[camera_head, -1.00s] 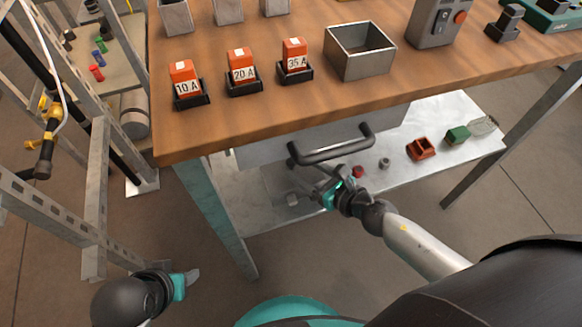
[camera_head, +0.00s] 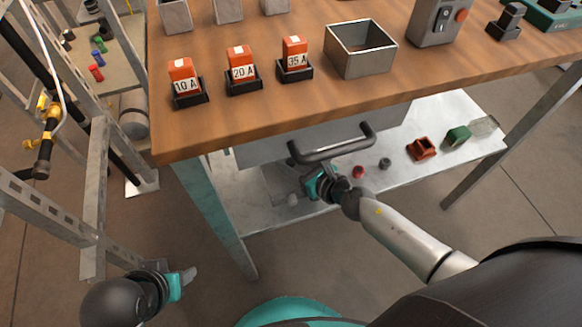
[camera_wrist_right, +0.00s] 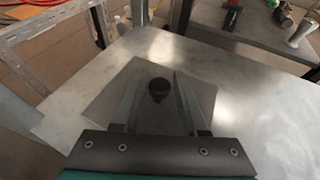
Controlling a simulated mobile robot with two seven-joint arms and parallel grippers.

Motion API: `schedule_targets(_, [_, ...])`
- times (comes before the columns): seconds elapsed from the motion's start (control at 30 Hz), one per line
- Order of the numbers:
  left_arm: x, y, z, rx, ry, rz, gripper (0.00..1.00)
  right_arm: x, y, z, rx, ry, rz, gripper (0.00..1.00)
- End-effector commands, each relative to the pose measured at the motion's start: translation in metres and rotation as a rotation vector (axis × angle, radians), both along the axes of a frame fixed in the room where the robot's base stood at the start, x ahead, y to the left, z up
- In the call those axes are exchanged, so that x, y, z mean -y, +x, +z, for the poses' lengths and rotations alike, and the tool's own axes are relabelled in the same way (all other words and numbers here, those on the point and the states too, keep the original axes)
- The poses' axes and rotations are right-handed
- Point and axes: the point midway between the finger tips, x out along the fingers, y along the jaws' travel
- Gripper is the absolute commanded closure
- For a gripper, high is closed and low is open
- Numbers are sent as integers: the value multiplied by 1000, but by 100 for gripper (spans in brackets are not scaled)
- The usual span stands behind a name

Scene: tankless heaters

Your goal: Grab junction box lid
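The junction box lid appears to be the flat grey square plate (camera_wrist_right: 205,92) with a black round knob (camera_wrist_right: 158,89) on the pale lower shelf. In the head view the plate (camera_head: 279,181) is partly hidden by the drawer and my arm. My right gripper (camera_wrist_right: 158,75) is over the plate, its two fingers apart on either side of the knob, with gaps visible. It also shows in the head view (camera_head: 308,185), below the drawer handle. My left gripper (camera_head: 190,276) hangs low at the left, away from the table; its opening is unclear.
A drawer handle (camera_head: 332,147) juts out just above my right gripper. The shelf (camera_head: 400,172) also holds a red-brown open part (camera_head: 421,148), a green block (camera_head: 457,135) and small round pieces.

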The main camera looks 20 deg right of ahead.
Motion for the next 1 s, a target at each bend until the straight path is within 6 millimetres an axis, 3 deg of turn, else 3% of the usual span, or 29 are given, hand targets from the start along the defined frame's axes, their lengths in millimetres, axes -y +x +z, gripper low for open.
schedule_targets(0.03, [0,0,0,-1,0,0,50,0,0,0,0,0,0,64])
schedule_targets(0.37, [-1,-1,-2,-4,2,0,50,0,0,0,0,-1,0,100])
schedule_targets(1.0, [0,0,0,0,2,-1,50,0,0,3,1,0,0,100])
